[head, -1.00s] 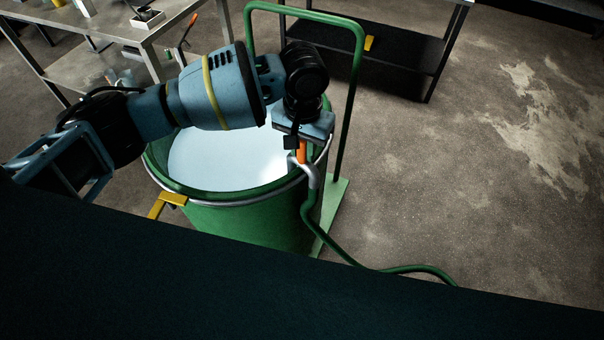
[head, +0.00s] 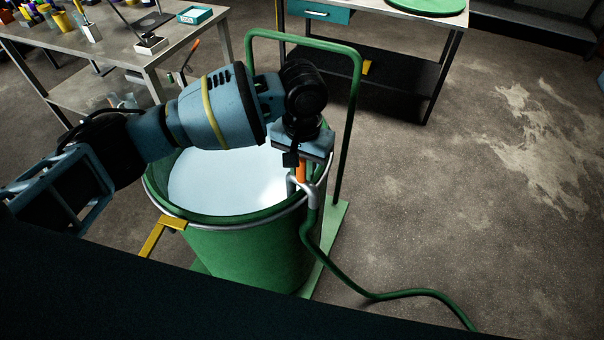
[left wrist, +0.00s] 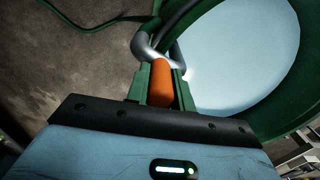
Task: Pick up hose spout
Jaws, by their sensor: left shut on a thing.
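The hose spout is a silver hooked pipe (head: 309,188) with an orange handle (head: 301,172), hung over the right rim of a green drum (head: 250,250). A green hose (head: 335,270) runs from it down to the floor. My left gripper (head: 301,160) reaches down over that rim, shut on the orange handle. In the left wrist view the handle (left wrist: 161,84) sits between the two green fingers (left wrist: 160,90), with the silver bend (left wrist: 152,46) just beyond them. Pale liquid or a pale surface fills the drum. My right gripper is not in view.
The drum stands on a green cart with a tall push handle (head: 358,100). A workbench with jars (head: 110,45) is at upper left, another table (head: 400,12) behind. The floor at right is clear.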

